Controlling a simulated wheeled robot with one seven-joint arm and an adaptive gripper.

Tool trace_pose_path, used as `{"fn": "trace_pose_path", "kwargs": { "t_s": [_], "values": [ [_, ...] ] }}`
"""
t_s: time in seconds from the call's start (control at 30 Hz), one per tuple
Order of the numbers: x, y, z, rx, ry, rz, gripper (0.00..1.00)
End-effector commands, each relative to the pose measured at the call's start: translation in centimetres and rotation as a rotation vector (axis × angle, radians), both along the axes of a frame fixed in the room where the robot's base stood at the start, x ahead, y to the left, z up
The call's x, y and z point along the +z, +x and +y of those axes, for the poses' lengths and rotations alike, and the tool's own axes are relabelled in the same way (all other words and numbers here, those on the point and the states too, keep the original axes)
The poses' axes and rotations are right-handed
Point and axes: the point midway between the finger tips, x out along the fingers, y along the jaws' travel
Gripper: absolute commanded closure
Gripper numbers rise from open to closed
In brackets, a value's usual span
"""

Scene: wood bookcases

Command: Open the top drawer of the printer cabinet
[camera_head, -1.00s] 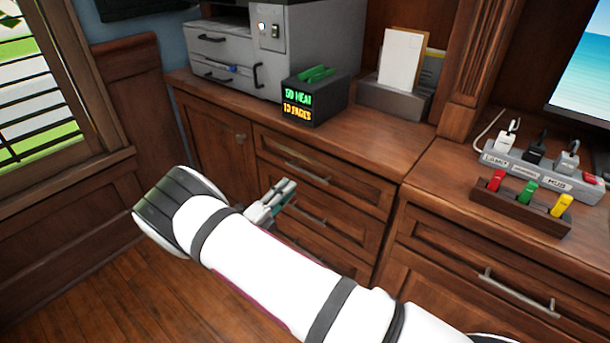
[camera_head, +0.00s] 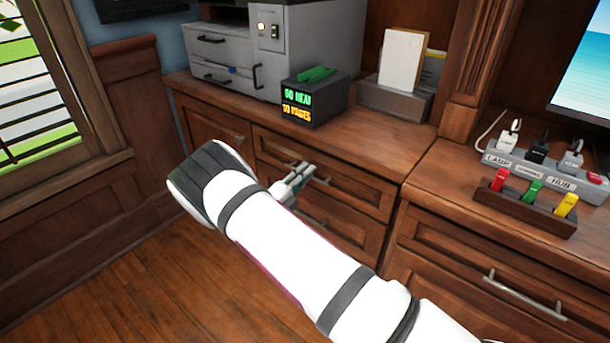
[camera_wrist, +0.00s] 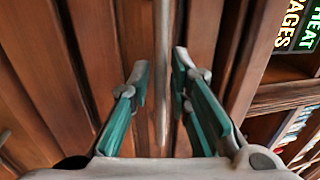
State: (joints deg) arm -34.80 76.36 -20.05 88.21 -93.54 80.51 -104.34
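The printer cabinet is the wooden unit below the printer, and its top drawer (camera_head: 350,188) appears shut. The drawer's metal handle (camera_head: 318,177) is partly covered by my gripper (camera_head: 298,178) in the head view. In the wrist view a metal handle bar (camera_wrist: 164,70) runs lengthwise between the two teal-padded fingers of my gripper (camera_wrist: 160,72). The fingers are apart, with a gap visible on both sides of the bar. Whether the bar lies fully between the fingertips or just beyond them is hard to tell.
The grey printer (camera_head: 255,75) and a dark box with lit text (camera_head: 315,100) stand on the cabinet top. A lower drawer (camera_head: 335,232) is below. A desk on the right holds a power strip (camera_head: 545,172) and a rack of coloured switches (camera_head: 525,205). Wooden floor is clear at lower left.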

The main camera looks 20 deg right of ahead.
Motion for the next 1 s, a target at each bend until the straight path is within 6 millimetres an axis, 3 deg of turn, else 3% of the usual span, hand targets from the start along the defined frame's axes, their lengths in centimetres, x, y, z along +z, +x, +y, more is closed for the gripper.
{"fn": "trace_pose_path", "kwargs": {
  "t_s": [0.37, 0.53, 1.0],
  "values": [
    [0.0, -0.1, 0.2, 0.0, 0.001, 0.001, 1.0],
    [0.0, -0.9, 1.3, 0.001, 0.001, 0.001, 1.0],
    [0.0, -7.0, 9.8, 0.006, 0.0, 0.002, 1.0]
  ]
}}
